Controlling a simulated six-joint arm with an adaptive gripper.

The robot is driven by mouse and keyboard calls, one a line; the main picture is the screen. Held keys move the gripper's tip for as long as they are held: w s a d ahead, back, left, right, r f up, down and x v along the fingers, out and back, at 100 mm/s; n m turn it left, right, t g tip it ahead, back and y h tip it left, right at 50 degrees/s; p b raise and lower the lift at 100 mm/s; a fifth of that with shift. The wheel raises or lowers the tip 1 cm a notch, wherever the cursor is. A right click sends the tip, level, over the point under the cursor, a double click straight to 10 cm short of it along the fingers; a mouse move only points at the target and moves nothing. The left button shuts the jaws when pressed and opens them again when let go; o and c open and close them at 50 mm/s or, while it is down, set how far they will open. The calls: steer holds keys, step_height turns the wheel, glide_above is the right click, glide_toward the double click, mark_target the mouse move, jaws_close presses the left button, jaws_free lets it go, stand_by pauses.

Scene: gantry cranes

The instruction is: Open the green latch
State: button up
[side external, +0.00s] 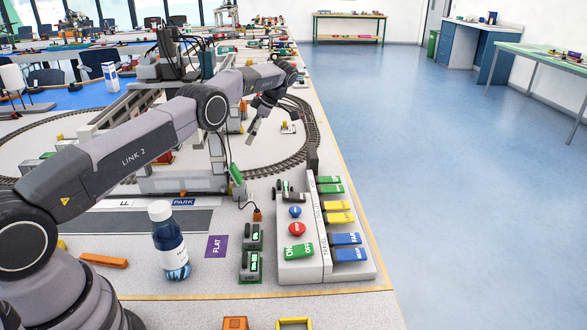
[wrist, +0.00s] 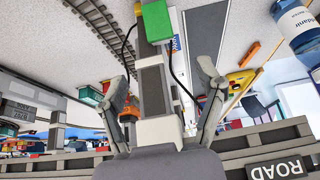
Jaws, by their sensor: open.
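A small green piece (side external: 236,173), which may be the green latch, sits tilted at the right end of the gantry crane's lower frame. A green block (wrist: 155,20) shows at the top of the wrist view, above a pale post; I cannot tell if it is the same piece. My gripper (side external: 256,126) is open and empty, in the air above the track and apart from the green piece. In the wrist view my gripper's two fingers (wrist: 160,76) are spread wide, with the post between them in the picture. No latch mechanism can be made out.
A control panel (side external: 287,268) with green, yellow and blue switches stands near the table's right edge. A water bottle (side external: 169,242) stands at the front left of it. Curved track (side external: 300,128) runs behind. A purple FLAT card (side external: 216,246) lies between bottle and panel.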

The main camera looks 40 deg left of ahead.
mark_target(235, 167)
stand_by(0.3)
steer(key=shift+t+h, duration=0.5)
steer(key=x, duration=0.9)
steer(key=s+a+x, duration=0.1)
steer(key=x, duration=0.3)
steer(key=shift+s+a, duration=0.15)
steer(key=c, duration=1.2)
steer(key=shift+w+d+g+y, duration=0.2)
steer(key=shift+g+y, duration=0.3)
steer(key=o, duration=1.2)
